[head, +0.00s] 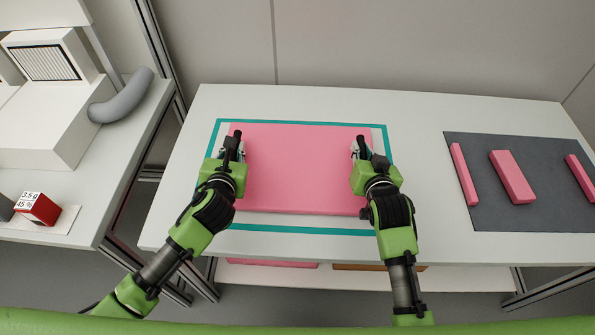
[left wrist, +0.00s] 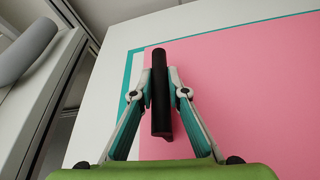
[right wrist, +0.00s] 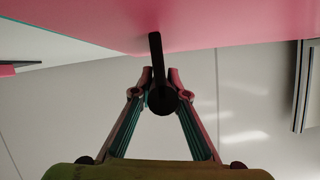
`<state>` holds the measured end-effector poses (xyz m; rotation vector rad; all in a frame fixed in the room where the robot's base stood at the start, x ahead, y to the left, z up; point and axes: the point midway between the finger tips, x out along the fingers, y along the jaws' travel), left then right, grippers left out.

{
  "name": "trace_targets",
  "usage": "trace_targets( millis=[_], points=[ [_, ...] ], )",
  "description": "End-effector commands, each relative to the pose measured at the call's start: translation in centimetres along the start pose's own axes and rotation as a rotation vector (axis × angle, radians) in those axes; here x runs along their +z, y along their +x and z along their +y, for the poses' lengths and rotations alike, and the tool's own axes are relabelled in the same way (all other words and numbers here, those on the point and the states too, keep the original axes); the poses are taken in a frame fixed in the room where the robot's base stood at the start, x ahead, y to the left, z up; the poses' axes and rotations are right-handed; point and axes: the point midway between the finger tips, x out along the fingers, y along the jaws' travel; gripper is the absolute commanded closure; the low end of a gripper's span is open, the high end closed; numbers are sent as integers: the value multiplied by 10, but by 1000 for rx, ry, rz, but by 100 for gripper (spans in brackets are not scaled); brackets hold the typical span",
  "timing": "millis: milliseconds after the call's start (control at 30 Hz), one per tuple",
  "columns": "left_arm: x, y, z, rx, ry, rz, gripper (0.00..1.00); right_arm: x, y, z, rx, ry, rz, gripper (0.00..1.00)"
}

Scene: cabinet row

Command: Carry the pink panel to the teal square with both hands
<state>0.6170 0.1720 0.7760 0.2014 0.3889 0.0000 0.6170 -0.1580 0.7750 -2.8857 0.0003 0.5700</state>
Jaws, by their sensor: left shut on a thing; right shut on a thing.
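The flat pink panel (head: 298,165) lies over the area inside the teal square outline (head: 290,230), closer to its back line than its front line. Whether it touches the table or hovers just above is not clear. My left gripper (head: 232,147) is shut on the black handle at the panel's left side; the handle stands between its fingers in the left wrist view (left wrist: 160,90). My right gripper (head: 361,148) is shut on the black handle at the right side, seen also in the right wrist view (right wrist: 160,95).
A dark grey mat (head: 500,215) with pink bars (head: 512,177) lies at the right of the white table (head: 420,110). A second bench (head: 120,185) at left holds a white machine (head: 45,130), a grey curved tube (head: 122,98) and a red box (head: 38,209). A wall stands behind.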

Motion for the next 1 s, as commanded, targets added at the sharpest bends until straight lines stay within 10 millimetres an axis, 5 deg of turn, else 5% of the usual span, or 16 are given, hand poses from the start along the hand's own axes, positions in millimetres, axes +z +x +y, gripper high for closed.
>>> trace_targets(
  millis=[233,267,333,733,1000],
  points=[
    [-11,6,-2,0,0,-4,100,11,5,2,-1,0,5,100],
    [-13,5,-3,0,0,0,83,13,5,3,0,0,0,83],
    [-11,5,-2,0,0,0,69,11,5,2,0,0,0,69],
    [-11,2,-2,0,1,0,69,11,5,2,0,0,0,69],
    [-12,-37,-3,-2,2,-1,69,11,5,2,0,0,0,69]
  ],
)
